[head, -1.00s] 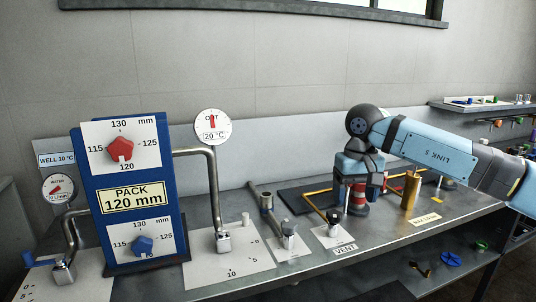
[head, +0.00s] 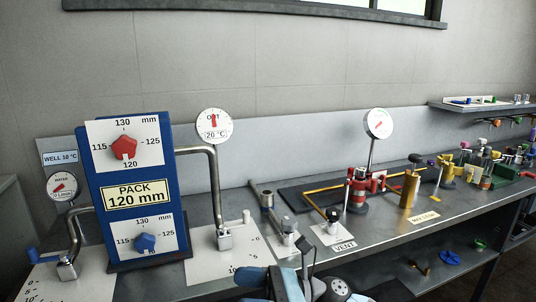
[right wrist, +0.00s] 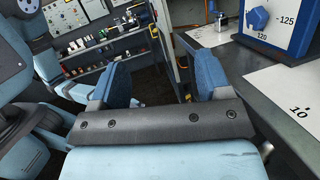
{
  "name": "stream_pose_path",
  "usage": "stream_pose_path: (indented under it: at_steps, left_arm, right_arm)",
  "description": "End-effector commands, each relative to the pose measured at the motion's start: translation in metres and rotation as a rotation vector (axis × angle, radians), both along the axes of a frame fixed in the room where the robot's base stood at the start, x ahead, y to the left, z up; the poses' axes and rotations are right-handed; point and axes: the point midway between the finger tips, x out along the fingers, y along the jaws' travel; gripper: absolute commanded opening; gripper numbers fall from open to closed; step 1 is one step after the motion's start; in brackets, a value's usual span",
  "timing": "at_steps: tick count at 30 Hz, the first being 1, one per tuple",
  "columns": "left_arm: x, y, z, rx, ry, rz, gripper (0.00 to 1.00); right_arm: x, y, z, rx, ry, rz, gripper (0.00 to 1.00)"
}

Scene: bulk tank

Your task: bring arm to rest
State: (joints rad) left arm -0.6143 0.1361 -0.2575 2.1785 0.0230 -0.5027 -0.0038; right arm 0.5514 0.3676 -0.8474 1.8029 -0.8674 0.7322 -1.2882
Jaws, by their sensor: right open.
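My right arm is low at the bottom middle of the head view, in front of the bench edge; only part of it shows there. In the right wrist view my right gripper (right wrist: 163,75) has its two blue fingers wide apart, with nothing between them. It hangs beside the bench, not touching it. My left gripper is not in view.
The metal bench (head: 395,236) carries a blue PACK panel (head: 176,195) with red and blue knobs, a pipe with a dial (head: 213,125), a red valve with a gauge (head: 378,123) and a brass cylinder (head: 409,188). Shelves (right wrist: 105,48) with small items stand beyond the gripper.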

Motion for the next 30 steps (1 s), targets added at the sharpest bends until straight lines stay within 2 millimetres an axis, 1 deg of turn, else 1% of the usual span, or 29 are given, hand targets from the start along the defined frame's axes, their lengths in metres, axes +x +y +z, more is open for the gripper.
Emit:
stream_pose_path:
  at_steps: [1,5,6,8,9,11,12,14,15,18,21,24,28,29,30]
  left_arm:
    - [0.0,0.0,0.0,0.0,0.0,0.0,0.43]
    - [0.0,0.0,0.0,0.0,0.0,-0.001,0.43]
    - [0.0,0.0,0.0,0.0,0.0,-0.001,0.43]
    - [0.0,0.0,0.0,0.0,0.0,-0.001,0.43]
    - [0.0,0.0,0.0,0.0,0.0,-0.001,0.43]
    - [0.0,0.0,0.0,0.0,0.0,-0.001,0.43]
    - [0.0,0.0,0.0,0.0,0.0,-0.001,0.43]
    - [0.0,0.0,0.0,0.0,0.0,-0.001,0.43]
    - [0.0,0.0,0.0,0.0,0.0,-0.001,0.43]
    - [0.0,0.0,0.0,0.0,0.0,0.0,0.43]
    - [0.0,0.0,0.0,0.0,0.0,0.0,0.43]
    - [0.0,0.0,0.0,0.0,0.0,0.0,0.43]
    - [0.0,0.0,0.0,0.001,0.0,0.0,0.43]
    - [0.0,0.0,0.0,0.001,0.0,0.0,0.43]
    - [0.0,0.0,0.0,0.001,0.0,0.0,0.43]
  right_arm:
    - [-0.004,-0.004,-0.004,0.076,0.175,-0.039,0.71]
    - [-0.001,-0.025,-0.016,0.267,0.63,-0.127,0.71]
    - [0.0,-0.033,-0.023,0.327,0.77,-0.151,0.71]
    - [0.001,-0.048,-0.037,0.423,0.982,-0.182,0.71]
    - [0.001,-0.059,-0.048,0.488,1.123,-0.201,0.71]
    - [-0.001,-0.077,-0.067,0.592,1.33,-0.227,0.71]
    - [-0.004,-0.089,-0.082,0.663,1.467,-0.243,0.71]
    - [-0.011,-0.107,-0.106,0.776,1.669,-0.265,0.71]
    - [-0.018,-0.119,-0.124,0.855,1.8,-0.279,0.71]
    - [-0.04,-0.147,-0.164,1.049,2.089,-0.306,0.71]
    - [-0.065,-0.168,-0.198,1.223,2.309,-0.329,0.71]
    - [-0.09,-0.185,-0.224,1.383,2.48,-0.347,0.71]
    - [-0.125,-0.202,-0.253,1.581,2.655,-0.37,0.71]
    - [-0.134,-0.206,-0.259,-1.601,-2.648,0.369,0.71]
    - [-0.145,-0.21,-0.266,-1.588,-2.573,0.361,0.71]
